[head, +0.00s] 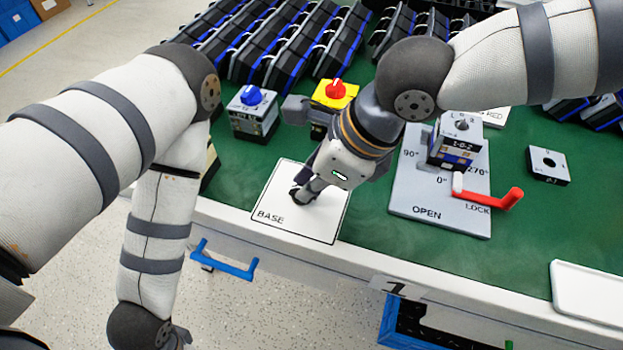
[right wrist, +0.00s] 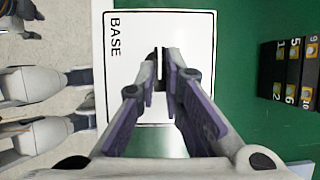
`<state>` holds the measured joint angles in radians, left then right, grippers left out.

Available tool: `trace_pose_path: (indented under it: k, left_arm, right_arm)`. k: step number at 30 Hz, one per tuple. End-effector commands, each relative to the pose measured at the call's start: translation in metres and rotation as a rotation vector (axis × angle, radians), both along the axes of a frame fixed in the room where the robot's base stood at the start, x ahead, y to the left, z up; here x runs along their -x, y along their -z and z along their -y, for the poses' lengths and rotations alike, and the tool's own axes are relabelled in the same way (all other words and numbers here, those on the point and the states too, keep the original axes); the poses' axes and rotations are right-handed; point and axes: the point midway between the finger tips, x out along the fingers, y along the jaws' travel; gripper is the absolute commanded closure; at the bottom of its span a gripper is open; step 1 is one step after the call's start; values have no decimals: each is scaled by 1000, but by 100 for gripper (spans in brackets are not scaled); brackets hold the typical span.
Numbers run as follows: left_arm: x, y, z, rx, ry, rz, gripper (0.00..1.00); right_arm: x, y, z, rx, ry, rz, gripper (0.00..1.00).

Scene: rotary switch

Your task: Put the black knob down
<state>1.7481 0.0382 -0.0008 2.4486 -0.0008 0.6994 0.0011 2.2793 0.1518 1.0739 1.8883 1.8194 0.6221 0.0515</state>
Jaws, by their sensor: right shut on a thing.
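A white card marked BASE (head: 285,222) lies on the green table near its front edge; it also shows in the right wrist view (right wrist: 125,90). My right gripper (head: 303,193) points down over this card, shut on the black knob (head: 299,197). The knob is small and mostly hidden by the fingertips. In the right wrist view the fingertips (right wrist: 161,65) close around a dark piece (right wrist: 160,53) over the card. I cannot tell whether the knob touches the card. My left arm hangs at the left; its gripper is out of view.
Behind stand a blue-knob switch (head: 252,112) and a yellow switch with a red knob (head: 334,93). Right are a grey OPEN/LOCK board (head: 412,190) with a switch block (head: 457,150) and red handle (head: 490,199), a holed plate (head: 556,172) and a white tray (head: 590,290).

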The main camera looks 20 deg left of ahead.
Motion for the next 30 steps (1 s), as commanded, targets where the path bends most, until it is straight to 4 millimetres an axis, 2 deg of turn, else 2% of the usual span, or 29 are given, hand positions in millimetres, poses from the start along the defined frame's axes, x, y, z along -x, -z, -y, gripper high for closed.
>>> trace_pose_path:
  k: [4, 5, 7, 17, 20, 27, 30]
  left_arm:
    - [-1, -1, 0, 0, 0, 2, 70]
    - [0, 0, 0, 0, 0, 2, 70]
    - [0, 0, 0, 0, 0, 1, 70]
    - [0, 0, 0, 0, 0, 0, 70]
    - [-4, -4, 0, 0, 0, 12, 70]
    - [-14, -14, 0, 1, -1, 50, 70]
    - [-17, -17, 0, 1, -1, 59, 70]
  right_arm:
    - [0, 3, 0, 1, 1, 0, 100]
    - [0, 3, 0, 0, 1, 0, 87]
    - [0, 3, 0, 1, 1, 0, 71]
    - [0, 0, 0, 0, 0, 1, 71]
    - [0, -18, 7, -1, 4, 4, 71]
    - [2, -80, 35, -3, 5, 8, 71]
    - [4, -97, 44, -1, 3, 5, 71]
